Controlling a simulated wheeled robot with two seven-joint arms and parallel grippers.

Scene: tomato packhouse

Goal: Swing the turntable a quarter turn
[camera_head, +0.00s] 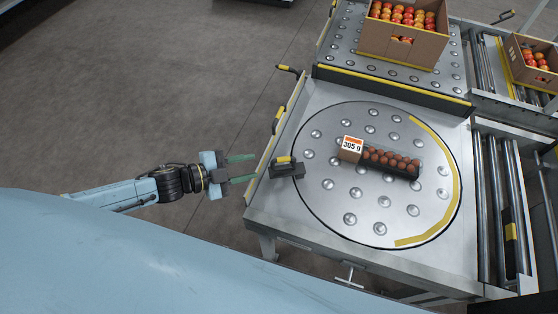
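The round steel turntable (330,205) is set in a table top and carries several ball rollers. A yellow arc (452,180) runs along its right edge. A dark tray of small red-brown tomatoes (392,162) with a label reading 305 g lies near the disc's middle. My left gripper (251,168) is left of the handle block, its two green fingers apart with nothing between them. It appears clear of the block. My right gripper is not in view.
A second ball-roller table (345,45) at the back bears a cardboard box of tomatoes (405,42). Roller conveyors (495,190) run along the right, with another tomato box (527,70). Yellow-trimmed rails (265,160) line the table's left side. The floor at left is clear.

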